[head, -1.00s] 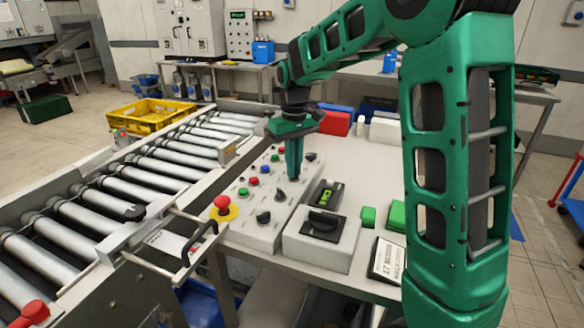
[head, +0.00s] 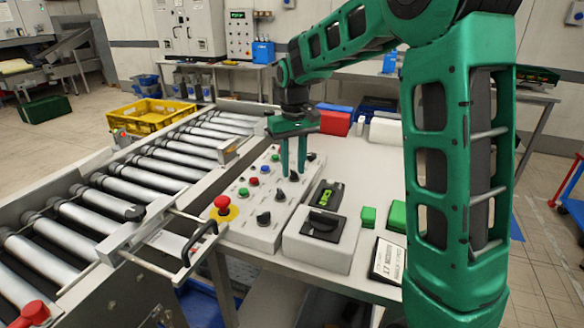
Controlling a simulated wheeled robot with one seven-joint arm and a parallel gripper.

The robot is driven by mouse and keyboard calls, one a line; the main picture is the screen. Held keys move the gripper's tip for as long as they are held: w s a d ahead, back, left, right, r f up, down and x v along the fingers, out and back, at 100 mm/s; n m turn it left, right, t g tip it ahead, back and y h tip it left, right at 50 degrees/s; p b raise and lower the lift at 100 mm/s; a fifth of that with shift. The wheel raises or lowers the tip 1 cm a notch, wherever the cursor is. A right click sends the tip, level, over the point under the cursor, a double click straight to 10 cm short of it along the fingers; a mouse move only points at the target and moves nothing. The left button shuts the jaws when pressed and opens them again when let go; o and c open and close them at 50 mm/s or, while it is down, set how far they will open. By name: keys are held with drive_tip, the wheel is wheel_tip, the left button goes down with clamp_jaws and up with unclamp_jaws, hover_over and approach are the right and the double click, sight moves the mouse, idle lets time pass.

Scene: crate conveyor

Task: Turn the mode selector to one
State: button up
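A grey control panel (head: 243,222) beside the conveyor carries several black selector knobs. One knob (head: 294,177) sits just under my gripper; others are a knob (head: 280,195) and a nearer knob (head: 263,219). Their labels are too small to read, so I cannot tell which is the mode selector or where it points. My gripper (head: 293,172) points down over the panel. Its two green fingers are apart with a gap between them, and nothing is held. Whether the fingertips flank or touch the knob below is unclear.
A red mushroom button (head: 222,203) on yellow and several small coloured buttons share the panel. A box with a large black rotary switch (head: 323,222) stands to the right. Green blocks (head: 369,216) and a sign (head: 387,260) lie nearby. The roller conveyor (head: 120,185) runs along the left.

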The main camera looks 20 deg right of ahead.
sight(294, 171)
drive_tip(key=shift+s, duration=0.1)
wheel_tip(294, 171, up, 11)
drive_tip(key=shift+f, duration=0.2)
idle(0.5)
drive_tip(key=s+d+f+m, duration=0.2)
drive_tip(key=s+d, duration=0.3)
drive_tip(key=s, duration=0.3)
drive_tip(key=s+d+f+m, duration=0.1)
drive_tip(key=s+d, duration=0.3)
drive_tip(key=s, duration=0.5)
drive_tip(key=s+f+m, duration=0.1)
drive_tip(key=s+f, duration=0.2)
drive_tip(key=s, duration=0.3)
drive_tip(key=s+d+f+m, duration=0.1)
drive_tip(key=s+f, duration=0.2)
drive_tip(key=s, duration=0.3)
drive_tip(key=s+d+f+m, duration=0.1)
drive_tip(key=s+f, duration=0.2)
drive_tip(key=s, duration=0.4)
drive_tip(key=shift+f, duration=0.3)
drive_tip(key=shift+w, duration=0.15)
